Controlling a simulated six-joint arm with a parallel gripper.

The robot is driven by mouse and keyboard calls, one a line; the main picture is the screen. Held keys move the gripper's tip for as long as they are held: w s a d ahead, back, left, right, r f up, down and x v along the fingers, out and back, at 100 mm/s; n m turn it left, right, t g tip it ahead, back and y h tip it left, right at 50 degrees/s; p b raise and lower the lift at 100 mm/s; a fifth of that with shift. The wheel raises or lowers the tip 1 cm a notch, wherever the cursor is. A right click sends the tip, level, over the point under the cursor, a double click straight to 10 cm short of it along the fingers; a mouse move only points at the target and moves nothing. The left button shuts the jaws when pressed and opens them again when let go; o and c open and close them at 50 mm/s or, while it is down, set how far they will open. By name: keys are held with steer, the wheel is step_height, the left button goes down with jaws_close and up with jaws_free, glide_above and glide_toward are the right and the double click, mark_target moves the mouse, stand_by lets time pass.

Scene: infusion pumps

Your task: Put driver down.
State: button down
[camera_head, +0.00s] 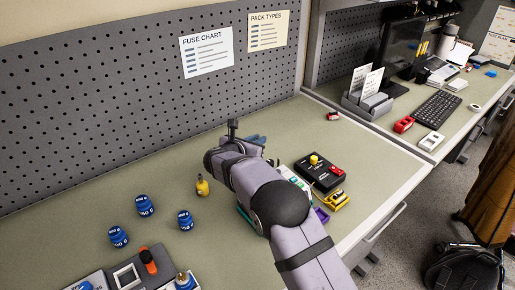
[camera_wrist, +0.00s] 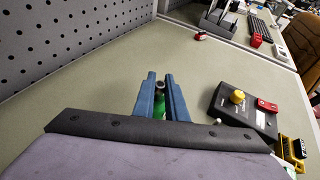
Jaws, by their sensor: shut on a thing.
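My gripper (camera_wrist: 161,82) shows in the wrist view as two blue fingers, shut on the driver (camera_wrist: 159,107). Only a green part of the driver and a dark round end show between the fingers; the rest is hidden. My arm hides the held driver there. I cannot tell its exact height above the bench.
A black box with a yellow knob (camera_head: 318,172) and a yellow device (camera_head: 337,200) stand right of my arm. Several blue pots (camera_head: 145,205), a small yellow item (camera_head: 202,187) and a tray (camera_head: 103,280) are left. The pegboard (camera_head: 90,100) bounds the back.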

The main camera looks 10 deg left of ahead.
steer(key=shift+f+p, duration=0.3)
steer(key=shift+f, duration=1.45)
steer(key=shift+f, duration=0.1)
steer(key=c, duration=1.8)
jaws_free()
steer(key=shift+r, duration=0.2)
steer(key=shift+s+a, duration=0.1)
steer(key=shift+s, duration=0.15)
steer(key=b+v, duration=0.3)
steer(key=v, duration=0.8)
steer(key=shift+s+r, duration=0.15)
steer(key=shift+s, duration=0.05)
